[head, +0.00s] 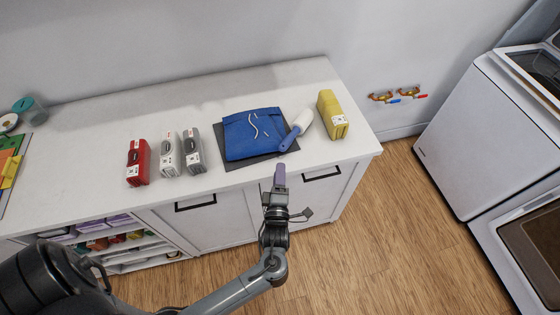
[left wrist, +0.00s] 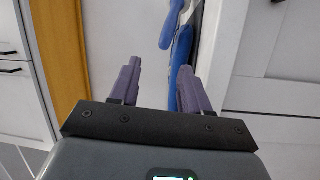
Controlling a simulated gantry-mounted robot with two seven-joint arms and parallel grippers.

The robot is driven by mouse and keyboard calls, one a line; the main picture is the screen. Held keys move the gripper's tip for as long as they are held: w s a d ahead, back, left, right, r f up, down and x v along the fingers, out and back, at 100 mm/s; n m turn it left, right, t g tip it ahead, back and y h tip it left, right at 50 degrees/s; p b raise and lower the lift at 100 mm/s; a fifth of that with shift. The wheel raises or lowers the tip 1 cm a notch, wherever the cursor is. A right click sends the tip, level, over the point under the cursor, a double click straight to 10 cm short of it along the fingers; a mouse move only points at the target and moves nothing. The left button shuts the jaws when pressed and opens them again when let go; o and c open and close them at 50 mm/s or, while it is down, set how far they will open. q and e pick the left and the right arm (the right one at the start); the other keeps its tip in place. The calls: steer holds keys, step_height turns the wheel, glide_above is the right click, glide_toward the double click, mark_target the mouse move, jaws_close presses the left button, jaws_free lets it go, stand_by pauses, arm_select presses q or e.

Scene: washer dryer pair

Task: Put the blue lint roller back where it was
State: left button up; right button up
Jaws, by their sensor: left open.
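The blue lint roller has a blue handle (head: 289,140) and a white roller head (head: 302,119). It lies slanted on the white counter at the right edge of the dark mat (head: 239,164), beside the folded blue cloth (head: 250,138). The handle points toward the counter's front edge. My left gripper (head: 280,172), with purple fingers, is just in front of the handle end, near the front edge, and looks empty. In the left wrist view its fingers (left wrist: 160,80) stand apart; a blue handle (left wrist: 171,24) shows beyond them. My right gripper is not in view.
A yellow box (head: 333,115) stands close right of the roller. A red box (head: 138,163), a white box (head: 168,154) and a grey box (head: 193,151) stand left of the mat. The white washer and dryer (head: 485,130) are at the right.

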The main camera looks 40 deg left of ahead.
arm_select(q)
steer(key=s+d+f+m+g+h, duration=0.4)
steer(key=s+d+m+h, duration=0.2)
steer(key=m+h, duration=0.6)
steer(key=s+d+r+m+g, duration=0.1)
steer(key=s+m+g, duration=0.6)
steer(key=s+m, duration=0.7)
steer(key=shift+s+r, duration=0.25)
steer(key=shift+r, duration=0.25)
steer(key=shift+r, duration=0.1)
step_height(320, 180, up, 25)
steer(key=p, duration=2.5)
